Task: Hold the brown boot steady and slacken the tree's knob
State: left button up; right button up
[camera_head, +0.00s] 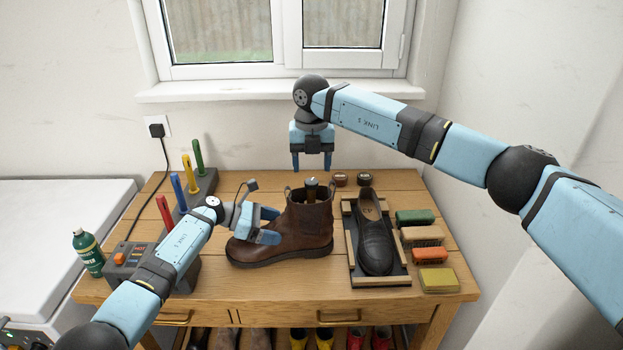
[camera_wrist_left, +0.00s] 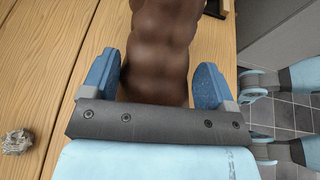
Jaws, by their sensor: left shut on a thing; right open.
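The brown boot (camera_head: 305,225) stands upright on the wooden table, its toe to the left. The tree's knob (camera_head: 311,186) shows at the top of the boot's shaft. My left gripper (camera_head: 268,224) is shut on the boot's front part, one finger on each side. In the left wrist view the boot (camera_wrist_left: 162,50) lies between the fingers of my left gripper (camera_wrist_left: 153,82). My right gripper (camera_head: 312,164) is open and empty, pointing down, above the knob in the picture and apart from it.
A black shoe (camera_head: 374,245) lies in a tray (camera_head: 349,240) right of the boot. Several brushes (camera_head: 415,217) line the right side. Two small tins (camera_head: 341,179) sit behind. A grey rack with coloured handles (camera_head: 198,157), a grey box (camera_head: 130,254) and a green bottle (camera_head: 88,251) are at left.

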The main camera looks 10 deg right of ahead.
aim_at(311, 181)
jog(key=shift+f, duration=2.35)
jog(key=c, duration=0.9)
